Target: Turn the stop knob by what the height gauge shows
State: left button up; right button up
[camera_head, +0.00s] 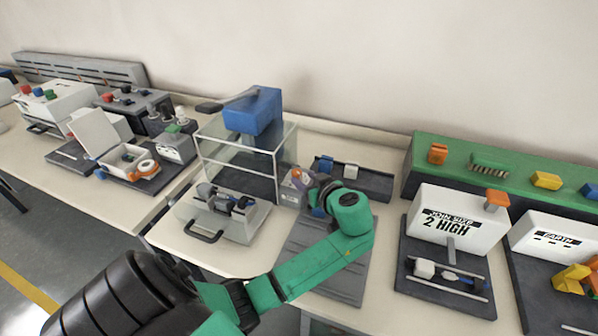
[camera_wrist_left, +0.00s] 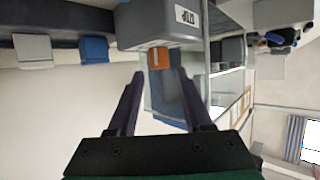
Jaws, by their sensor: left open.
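The stop knob is a small orange block (camera_wrist_left: 158,57) on a grey-white box (camera_wrist_left: 160,26) in the left wrist view. The box's label is upside down there and seems to read STOP. In the head view this box (camera_head: 290,193) stands beside the glass case, partly behind my gripper. My left gripper (camera_wrist_left: 160,78) is open, with one finger on each side of the knob's line and the tips just short of it; contact is not visible. The height gauge (camera_head: 462,232) is a white box reading "2 HIGH". My right gripper is not seen.
A glass case (camera_head: 225,160) with a blue block (camera_head: 252,110) on top stands left of the knob. A grey tray with a handle (camera_head: 222,218) sits in front. A dark rail (camera_head: 375,183) lies behind my gripper. A green panel (camera_head: 520,172) stands at the right.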

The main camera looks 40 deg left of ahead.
aim_at(299, 175)
pick_arm(q)
jog(key=x, duration=0.4)
jog(key=shift+w+a, duration=0.15)
jog(key=shift+a, duration=0.05)
jog(key=shift+a+f, duration=0.1)
grip_shut()
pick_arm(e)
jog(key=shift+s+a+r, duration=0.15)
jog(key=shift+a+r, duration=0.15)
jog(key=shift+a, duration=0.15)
